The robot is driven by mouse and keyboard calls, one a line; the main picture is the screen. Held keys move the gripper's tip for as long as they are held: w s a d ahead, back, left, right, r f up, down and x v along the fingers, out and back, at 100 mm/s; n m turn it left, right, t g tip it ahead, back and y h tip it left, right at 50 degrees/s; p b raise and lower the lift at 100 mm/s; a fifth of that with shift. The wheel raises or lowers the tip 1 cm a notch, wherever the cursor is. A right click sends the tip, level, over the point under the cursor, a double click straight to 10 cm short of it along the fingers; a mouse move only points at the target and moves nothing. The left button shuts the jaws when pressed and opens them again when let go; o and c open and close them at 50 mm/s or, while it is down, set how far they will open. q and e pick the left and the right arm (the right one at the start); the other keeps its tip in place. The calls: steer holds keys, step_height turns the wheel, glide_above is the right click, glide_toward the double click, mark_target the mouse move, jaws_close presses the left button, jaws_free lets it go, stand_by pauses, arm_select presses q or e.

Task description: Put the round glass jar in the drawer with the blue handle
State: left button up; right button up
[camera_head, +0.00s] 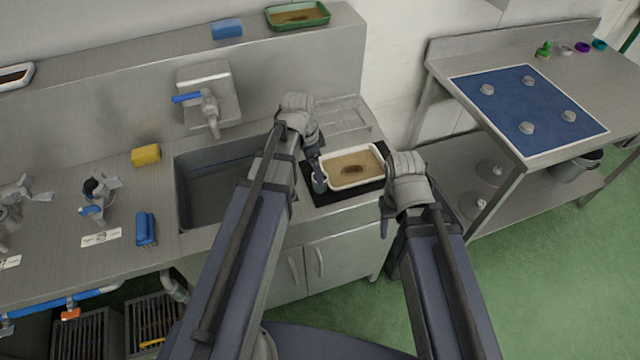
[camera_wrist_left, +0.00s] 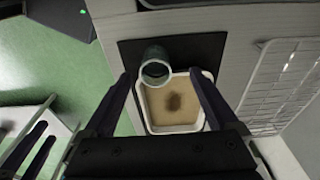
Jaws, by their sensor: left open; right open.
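A round, greenish see-through cylinder (camera_wrist_left: 155,66), which looks like the glass jar, stands on a black mat (camera_wrist_left: 204,50) beside a white tray. In the head view it shows as a small grey-blue cylinder (camera_head: 319,183) at the tray's left end. My left gripper (camera_wrist_left: 160,78) is open, with its fingers on either side of the jar's line; I cannot tell whether they touch it. In the head view the left gripper (camera_head: 316,165) is partly hidden by its own wrist. My right gripper (camera_head: 386,222) is open and empty, right of the counter's front edge. No blue-handled drawer shows.
The white tray (camera_head: 377,156) holds something brown. A sink (camera_head: 210,190) lies to the left, with a wire rack (camera_head: 345,113) behind the mat. Cabinet doors (camera_head: 335,262) with grey handles are below. Another bench with a blue panel (camera_head: 510,95) stands right; green floor between is clear.

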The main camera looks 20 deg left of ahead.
arm_select(q)
steer(key=shift+w+d+f+b, duration=0.1)
steer(key=shift+d+f+b, duration=0.15)
steer(key=shift+f+b, duration=0.6)
steer(key=shift+s+d+f+b, duration=0.1)
steer(key=shift+d+f+b, duration=0.2)
steer(key=shift+f+b, duration=0.55)
steer(key=shift+w+d+f+b, duration=0.1)
steer(key=shift+d+f+b, duration=0.15)
steer(key=shift+f+b, duration=0.6)
steer(key=shift+r, duration=0.1)
jaws_close()
step_height(320, 180, up, 10)
steer(key=p, duration=1)
steer(key=shift+f+b, duration=0.65)
steer(key=shift+f, duration=0.05)
steer(key=shift+r, duration=0.1)
